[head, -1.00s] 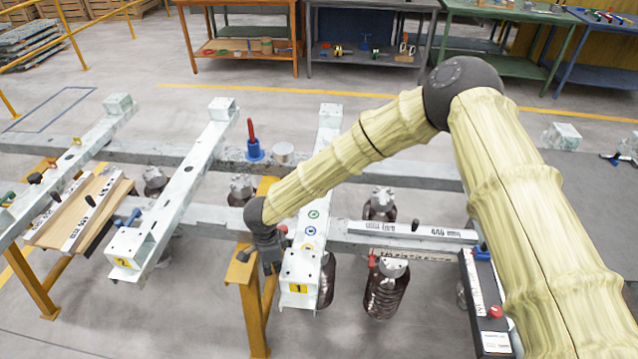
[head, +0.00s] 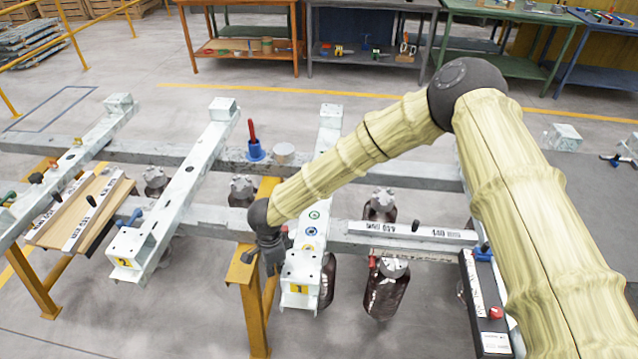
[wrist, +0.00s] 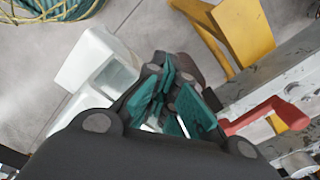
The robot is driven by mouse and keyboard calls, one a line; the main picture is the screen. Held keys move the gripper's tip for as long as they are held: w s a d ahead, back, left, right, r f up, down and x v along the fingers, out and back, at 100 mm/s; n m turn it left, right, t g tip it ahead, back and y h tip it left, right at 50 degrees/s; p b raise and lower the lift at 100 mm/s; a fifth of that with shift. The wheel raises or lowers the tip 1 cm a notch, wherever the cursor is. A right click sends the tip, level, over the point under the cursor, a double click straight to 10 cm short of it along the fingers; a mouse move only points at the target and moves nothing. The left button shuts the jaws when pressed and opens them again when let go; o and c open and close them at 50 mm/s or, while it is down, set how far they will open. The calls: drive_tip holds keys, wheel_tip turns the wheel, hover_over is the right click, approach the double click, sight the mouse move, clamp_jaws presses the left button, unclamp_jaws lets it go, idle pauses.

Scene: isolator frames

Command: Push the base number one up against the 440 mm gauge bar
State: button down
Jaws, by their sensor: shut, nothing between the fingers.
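Base number one (head: 299,272) is a pale metal beam with a yellow "1" label on its front block. It lies across the two grey rails. The gauge bar (head: 395,229), pale with black lettering and a dark knob, lies on the near rail to its right; its right label looks like 440 MM. A narrow gap seems to separate them. My gripper (head: 273,264) is shut and empty at the left side of the base's front block. In the wrist view its teal fingers (wrist: 170,98) are together beside the white block (wrist: 98,68); contact is unclear.
Base number two (head: 128,247) lies to the left, with a wooden board of bars (head: 78,212) beyond it. A yellow trestle (head: 251,290) stands below my gripper. A red handle (wrist: 268,115) is close by in the wrist view. A blue-and-red tool (head: 254,148) stands on the far rail.

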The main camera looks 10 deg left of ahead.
sight(302, 265)
drive_tip(key=shift+w+d, duration=0.1)
drive_tip(key=shift+d, duration=0.2)
drive_tip(key=shift+d, duration=0.7)
drive_tip(key=shift+d+p, duration=0.2)
drive_tip(key=shift+p, duration=0.15)
drive_tip(key=shift+d, duration=0.5)
drive_tip(key=shift+w+d+p, duration=0.15)
drive_tip(key=shift+d+p, duration=0.95)
drive_tip(key=shift+d, duration=1.4)
drive_tip(key=shift+a, duration=0.25)
